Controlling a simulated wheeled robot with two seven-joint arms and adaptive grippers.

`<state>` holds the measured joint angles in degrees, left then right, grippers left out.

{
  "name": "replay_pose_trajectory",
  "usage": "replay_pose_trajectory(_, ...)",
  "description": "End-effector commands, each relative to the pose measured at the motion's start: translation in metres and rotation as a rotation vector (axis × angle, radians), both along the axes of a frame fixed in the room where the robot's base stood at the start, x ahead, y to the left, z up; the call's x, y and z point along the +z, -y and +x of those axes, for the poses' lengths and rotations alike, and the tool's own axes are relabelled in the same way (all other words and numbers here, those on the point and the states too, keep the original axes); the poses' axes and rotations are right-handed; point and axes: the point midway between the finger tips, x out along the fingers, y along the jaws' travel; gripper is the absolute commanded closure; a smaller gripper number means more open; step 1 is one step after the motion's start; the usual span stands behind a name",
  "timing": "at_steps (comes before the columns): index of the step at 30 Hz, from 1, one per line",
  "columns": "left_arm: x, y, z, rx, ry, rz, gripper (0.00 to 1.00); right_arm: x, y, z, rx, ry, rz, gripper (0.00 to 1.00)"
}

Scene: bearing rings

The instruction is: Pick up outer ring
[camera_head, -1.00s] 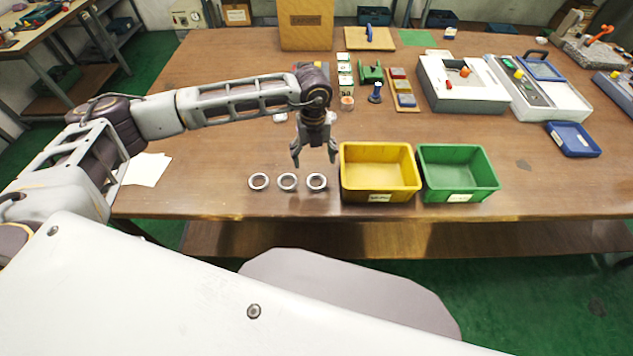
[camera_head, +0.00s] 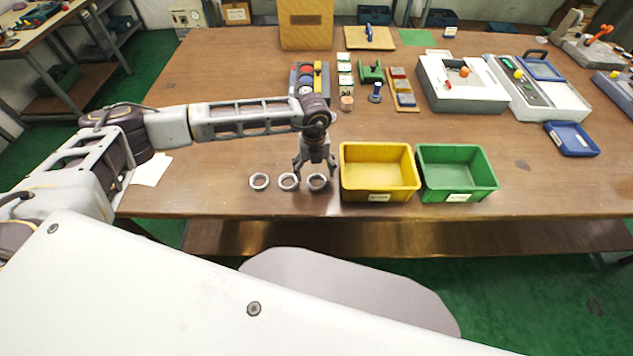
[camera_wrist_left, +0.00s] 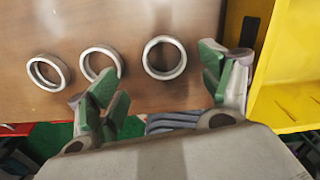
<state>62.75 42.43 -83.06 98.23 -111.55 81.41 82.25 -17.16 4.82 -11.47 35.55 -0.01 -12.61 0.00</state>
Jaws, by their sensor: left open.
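Three metal rings lie in a row on the brown table near its front edge: a left ring (camera_head: 259,181), a middle ring (camera_head: 289,181) and a right ring (camera_head: 317,182). My left gripper (camera_head: 314,176) is open and points down above the right ring, close to it. In the left wrist view the right ring (camera_wrist_left: 164,57) lies just beyond the green-padded fingertips (camera_wrist_left: 160,95), roughly between them. The middle ring (camera_wrist_left: 101,64) is partly hidden behind one finger there, and the left ring (camera_wrist_left: 48,72) is clear. My right gripper is out of view.
A yellow bin (camera_head: 380,194) stands just right of the right ring, close to my left gripper; its wall also shows in the left wrist view (camera_wrist_left: 285,50). A green bin (camera_head: 458,190) stands beside it. Fixtures and small blocks stand farther back.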

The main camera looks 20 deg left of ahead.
Motion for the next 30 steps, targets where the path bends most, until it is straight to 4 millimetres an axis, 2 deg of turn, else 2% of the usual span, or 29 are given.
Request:
replay_pose_trajectory(16, -0.047, 0.005, 0.004, 0.0, -0.001, 0.0, 0.21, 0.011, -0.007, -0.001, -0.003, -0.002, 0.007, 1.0)
replay_pose_trajectory(30, -0.051, 0.005, 0.004, 0.0, 0.0, 0.001, 0.21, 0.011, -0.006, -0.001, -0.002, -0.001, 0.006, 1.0)
